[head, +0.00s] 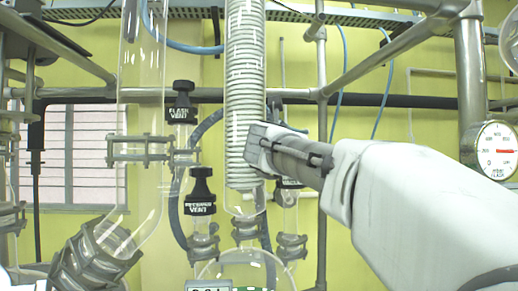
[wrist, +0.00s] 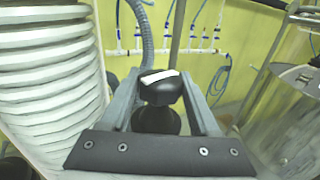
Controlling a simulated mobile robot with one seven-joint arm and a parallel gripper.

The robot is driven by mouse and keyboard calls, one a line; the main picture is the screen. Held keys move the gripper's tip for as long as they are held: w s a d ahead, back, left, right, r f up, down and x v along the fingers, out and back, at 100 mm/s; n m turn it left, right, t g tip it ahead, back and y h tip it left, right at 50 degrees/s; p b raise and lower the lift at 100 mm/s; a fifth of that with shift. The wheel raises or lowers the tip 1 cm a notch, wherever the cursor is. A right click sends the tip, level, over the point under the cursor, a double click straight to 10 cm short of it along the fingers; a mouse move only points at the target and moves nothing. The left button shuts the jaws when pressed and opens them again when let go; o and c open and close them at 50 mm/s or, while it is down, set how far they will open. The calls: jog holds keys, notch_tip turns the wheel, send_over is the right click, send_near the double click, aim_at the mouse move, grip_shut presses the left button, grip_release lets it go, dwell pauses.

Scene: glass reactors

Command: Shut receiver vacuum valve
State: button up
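In the wrist view a black valve knob (wrist: 161,88) with a white bar on top stands between the two fingers of my gripper (wrist: 160,92). The fingertips are very close to its sides; I cannot tell whether they touch it. In the head view my gripper (head: 258,148) is beside the lower part of the coiled glass column. A black valve label (head: 288,184) shows just below it, mostly hidden by my gripper, so I cannot read it. The knob's own label is not visible in the wrist view.
Black valves marked flask vent (head: 181,102) and receiver vent (head: 201,192) stand left of the coil column (head: 245,80). Metal frame bars (head: 322,120), blue hoses and glass tubes surround the area. A round gauge (head: 495,150) is at the right.

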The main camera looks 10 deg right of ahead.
jog(key=c, duration=0.7)
jog(key=shift+o, duration=0.2)
jog(key=shift+a+m+g+h, duration=0.1)
jog(key=shift+m+g+h, duration=0.5)
jog(key=shift+m+h, duration=0.5)
jog(key=shift+m+g+h+p, duration=0.5)
jog(key=shift+m+g+h, duration=0.25)
jog(key=shift+h, duration=0.65)
jog(key=o, duration=1.1)
